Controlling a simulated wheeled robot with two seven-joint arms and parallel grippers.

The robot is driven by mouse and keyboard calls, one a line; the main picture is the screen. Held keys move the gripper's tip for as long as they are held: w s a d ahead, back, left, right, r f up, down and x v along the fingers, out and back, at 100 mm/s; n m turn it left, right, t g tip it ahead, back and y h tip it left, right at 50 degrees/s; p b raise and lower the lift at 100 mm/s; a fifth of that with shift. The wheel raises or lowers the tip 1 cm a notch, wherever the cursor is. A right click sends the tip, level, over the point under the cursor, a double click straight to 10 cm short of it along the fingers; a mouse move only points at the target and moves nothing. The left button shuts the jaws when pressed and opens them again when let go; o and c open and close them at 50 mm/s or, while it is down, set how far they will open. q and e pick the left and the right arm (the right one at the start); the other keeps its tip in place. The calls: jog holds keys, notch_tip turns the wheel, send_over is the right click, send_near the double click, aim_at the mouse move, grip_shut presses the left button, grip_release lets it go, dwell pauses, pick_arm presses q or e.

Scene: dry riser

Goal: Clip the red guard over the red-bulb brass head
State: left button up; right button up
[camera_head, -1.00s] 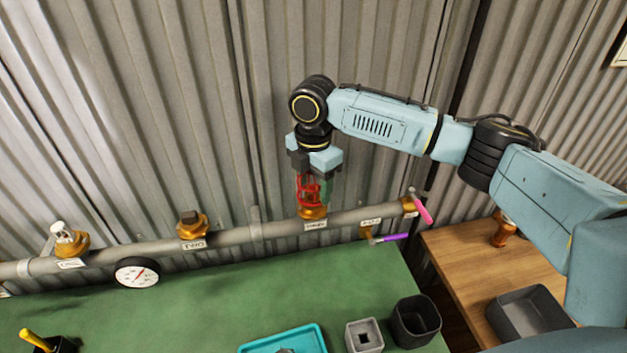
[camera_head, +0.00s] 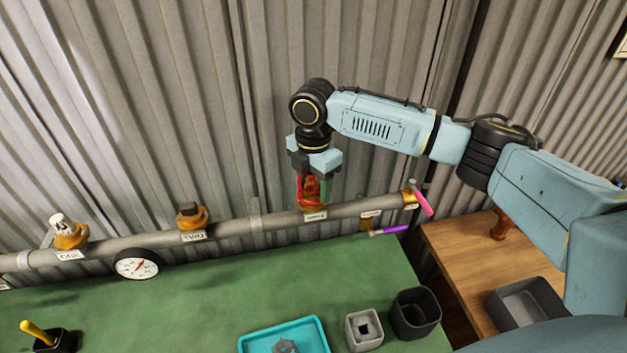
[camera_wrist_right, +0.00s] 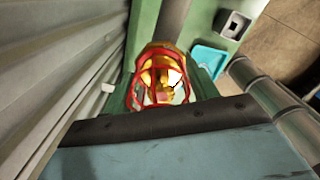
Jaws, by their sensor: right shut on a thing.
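The red guard (camera_head: 303,188) is a small wire cage. My right gripper (camera_head: 313,190) points down and is shut on it, at the third fitting along the pipe. The brass head (camera_head: 314,199) shows inside and below the guard's bars. In the right wrist view the guard (camera_wrist_right: 133,90) lies between the fingers, around the brass head (camera_wrist_right: 158,77). A small reddish part shows inside. The cage's lower edge is partly hidden, so I cannot tell whether it is clipped. My left gripper is out of view.
The grey pipe (camera_head: 235,229) carries a white-topped fitting (camera_head: 68,233), a brass fitting with a dark top (camera_head: 192,216), a gauge (camera_head: 137,263), and pink (camera_head: 423,203) and purple (camera_head: 393,230) handles. A teal tray (camera_head: 253,345), grey block (camera_head: 364,330) and dark cup (camera_head: 416,314) stand on the green bench.

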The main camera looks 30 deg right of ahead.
jog(key=shift+f, duration=0.4)
jog(key=o, duration=1)
jog(key=shift+o, duration=0.2)
jog(key=shift+r, duration=0.1)
notch_tip(320, 180, up, 13)
jog(key=shift+r+b, duration=0.15)
jog(key=shift+b, duration=0.75)
jog(key=shift+s, duration=0.1)
